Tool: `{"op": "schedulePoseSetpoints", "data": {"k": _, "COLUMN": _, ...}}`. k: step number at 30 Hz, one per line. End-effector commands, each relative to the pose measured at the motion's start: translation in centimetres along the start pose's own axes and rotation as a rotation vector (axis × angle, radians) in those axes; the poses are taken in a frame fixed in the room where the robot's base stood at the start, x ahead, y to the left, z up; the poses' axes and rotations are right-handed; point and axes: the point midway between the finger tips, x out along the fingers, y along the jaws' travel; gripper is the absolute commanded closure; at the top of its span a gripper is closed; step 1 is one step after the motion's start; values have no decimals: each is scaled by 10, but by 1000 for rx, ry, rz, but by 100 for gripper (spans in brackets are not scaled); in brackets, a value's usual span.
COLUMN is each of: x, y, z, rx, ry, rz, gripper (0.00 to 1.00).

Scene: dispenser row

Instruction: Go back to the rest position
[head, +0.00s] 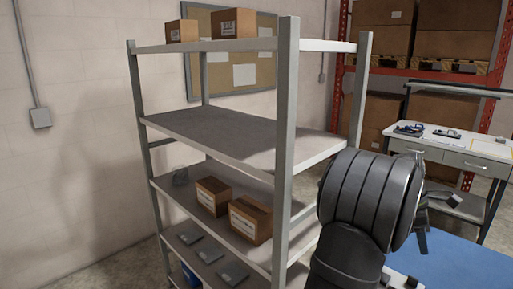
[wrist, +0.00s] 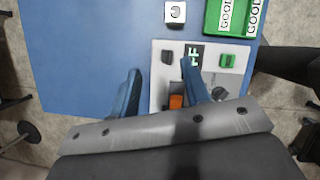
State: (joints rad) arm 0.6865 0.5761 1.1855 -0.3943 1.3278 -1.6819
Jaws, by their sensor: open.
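My gripper (wrist: 160,68) shows in the wrist view with its two blue-grey fingers apart and nothing held between them. It is above a blue surface (wrist: 85,60). A light grey panel (wrist: 157,75) lies under and beyond the right finger. The panel carries an orange part (wrist: 176,101), a green part (wrist: 227,61) and dark parts, partly hidden by my fingers. In the head view my dark arm fills the right centre and hides much of the blue surface (head: 465,265).
A white block (wrist: 175,13) with a dark mark and a green tray (wrist: 212,18) labelled GOOD are at the wrist view's top. In the head view, a metal shelf rack (head: 287,130) with cardboard boxes (head: 250,218) stands left of my arm. A workbench (head: 455,150) is behind, right.

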Motion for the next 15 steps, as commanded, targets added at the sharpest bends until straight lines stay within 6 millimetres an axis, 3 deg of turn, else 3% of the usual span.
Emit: {"op": "schedulePoseSetpoints", "data": {"k": 15, "x": 65, "y": -14, "z": 82, "rx": 106, "ry": 2, "rz": -36, "gripper": 57}}
